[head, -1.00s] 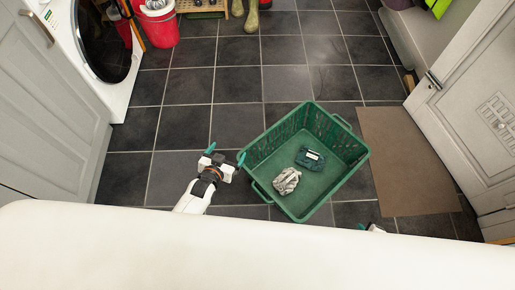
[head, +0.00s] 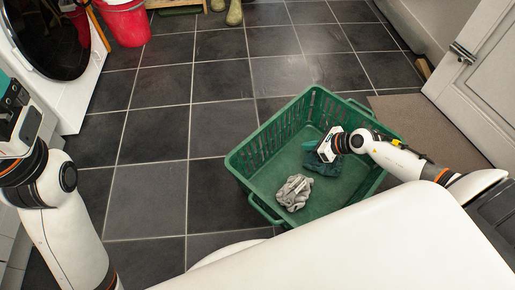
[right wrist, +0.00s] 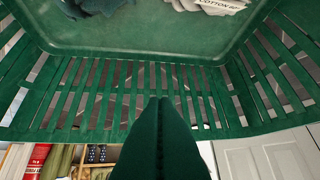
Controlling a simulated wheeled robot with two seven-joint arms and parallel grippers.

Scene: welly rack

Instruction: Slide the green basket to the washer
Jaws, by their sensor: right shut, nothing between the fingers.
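The green basket (head: 262,185) stands on the dark tiled floor in the middle of the head view; its slatted wall (right wrist: 90,100) fills much of the right wrist view. In it lie a grey cloth (head: 294,192) with a white label and a dark teal cloth (head: 322,168). My right gripper (head: 322,152) is over the basket at the teal cloth and partly hides it. Its fingers (right wrist: 165,103) are shut and empty in the right wrist view. My left gripper (head: 8,100) is at the left edge, cut off; its jaws are unclear. The white washer (head: 85,85) stands at the upper left.
A red bucket (head: 125,22) stands beside the washer. Green wellies (head: 234,12) stand at the top edge. A brown mat (head: 430,120) and a white door (head: 480,75) are on the right. The tiles between basket and washer are clear.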

